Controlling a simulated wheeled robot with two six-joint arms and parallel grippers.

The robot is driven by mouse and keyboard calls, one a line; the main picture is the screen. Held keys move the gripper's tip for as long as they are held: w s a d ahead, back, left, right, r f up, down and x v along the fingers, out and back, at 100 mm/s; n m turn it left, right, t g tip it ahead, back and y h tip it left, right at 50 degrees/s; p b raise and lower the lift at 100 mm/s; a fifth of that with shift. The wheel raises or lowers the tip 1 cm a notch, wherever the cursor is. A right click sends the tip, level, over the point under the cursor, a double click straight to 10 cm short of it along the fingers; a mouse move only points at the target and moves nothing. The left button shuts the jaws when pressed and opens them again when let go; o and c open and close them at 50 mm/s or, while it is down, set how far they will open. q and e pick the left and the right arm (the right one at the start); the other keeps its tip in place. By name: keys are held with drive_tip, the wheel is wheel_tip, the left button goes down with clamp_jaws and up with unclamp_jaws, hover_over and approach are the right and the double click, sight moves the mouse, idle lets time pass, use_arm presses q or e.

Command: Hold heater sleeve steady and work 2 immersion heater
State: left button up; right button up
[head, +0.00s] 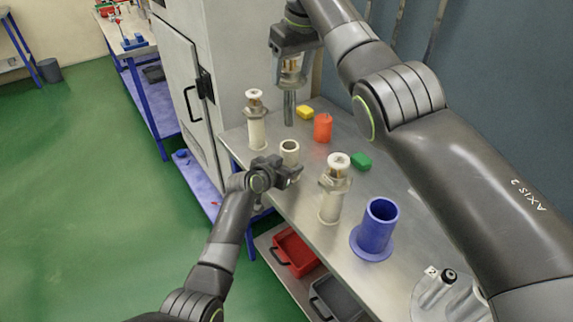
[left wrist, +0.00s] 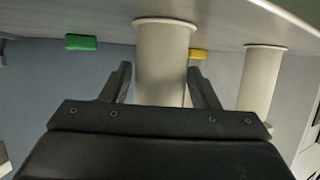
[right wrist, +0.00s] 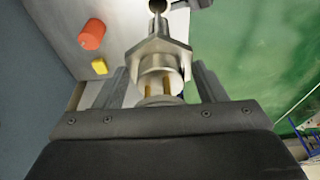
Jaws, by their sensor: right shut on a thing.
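Three cream heater sleeves stand upright on the metal bench. The middle heater sleeve (head: 290,147) has an open, empty top. My left gripper (head: 291,171) is at this sleeve with its fingers either side; in the left wrist view the sleeve (left wrist: 162,60) stands between the fingers, with a gap showing at one side. My right gripper (head: 292,56) is shut on an immersion heater (head: 289,107), held upright above the bench behind the middle sleeve, its metal rod pointing down. Its hex collar (right wrist: 158,50) shows in the right wrist view. The left sleeve (head: 257,133) and right sleeve (head: 329,208) each carry a heater.
A red cylinder (head: 323,128), a yellow block (head: 305,112) and a green block (head: 361,161) lie at the bench's back. A blue flanged cup (head: 376,229) stands right of the sleeves. A grey cabinet (head: 185,85) adjoins the left end. Red and grey bins sit below.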

use_arm(q)
drive_tip(key=shift+o, duration=1.2)
drive_tip(key=shift+r, duration=0.1)
drive_tip(key=v, duration=1.1)
drive_tip(key=shift+s+a, duration=0.25)
drive_tip(key=shift+s, duration=0.1)
